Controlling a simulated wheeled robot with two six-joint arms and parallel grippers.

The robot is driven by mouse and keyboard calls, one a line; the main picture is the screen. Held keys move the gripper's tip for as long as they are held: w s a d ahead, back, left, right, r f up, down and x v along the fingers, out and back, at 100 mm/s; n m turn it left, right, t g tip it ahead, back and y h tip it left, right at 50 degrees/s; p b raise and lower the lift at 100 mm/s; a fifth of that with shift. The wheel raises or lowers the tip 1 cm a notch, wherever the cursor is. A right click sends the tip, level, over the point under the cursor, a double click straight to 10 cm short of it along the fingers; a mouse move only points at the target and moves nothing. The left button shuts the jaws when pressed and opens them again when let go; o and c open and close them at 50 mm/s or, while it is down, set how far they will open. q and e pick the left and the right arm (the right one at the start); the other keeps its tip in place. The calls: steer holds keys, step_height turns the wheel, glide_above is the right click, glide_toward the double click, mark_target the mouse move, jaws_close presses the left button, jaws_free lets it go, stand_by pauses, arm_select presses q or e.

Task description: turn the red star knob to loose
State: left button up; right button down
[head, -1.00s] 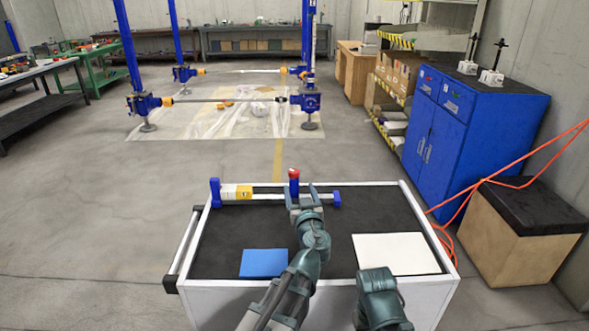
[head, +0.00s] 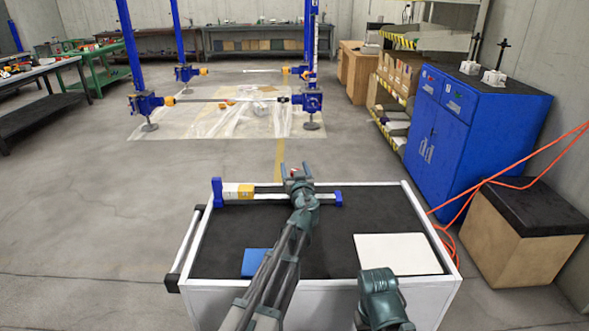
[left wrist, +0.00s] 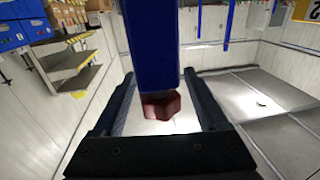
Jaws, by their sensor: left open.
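The red star knob (left wrist: 160,105) shows in the left wrist view at the end of a blue post (left wrist: 150,45), between the two dark fingers of my left gripper (left wrist: 159,75). The fingers are spread, with a gap on each side of the knob. In the head view my left gripper (head: 296,168) is over the back of the bench at the blue-ended fixture (head: 262,197). There the gripper hides the post and most of the knob. Only my right arm's link shows at the bottom; its gripper is not in view.
The white-edged bench (head: 190,240) has a black top. A blue pad (head: 256,262) lies at its front left, partly behind my left arm, and a white board (head: 398,254) at its right. A blue cabinet (head: 470,130) and orange cable (head: 448,212) are at the right.

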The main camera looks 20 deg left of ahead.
arm_select(q)
jaws_close()
stand_by(0.3)
steer(key=shift+s+a+n+g+y, duration=0.2)
steer(key=shift+n+g+y, duration=1.05)
steer(key=shift+y, duration=0.1)
steer(key=shift+s+a+n+g+y, duration=0.2)
steer(key=shift+a+n+g+y, duration=0.05)
steer(key=shift+n+g+y, duration=1.05)
steer(key=shift+s+a+n+g+y, duration=0.2)
steer(key=shift+n+g+y, duration=0.9)
steer(key=shift+y, duration=0.35)
steer(key=shift+s+g, duration=0.1)
steer(key=shift+g, duration=0.25)
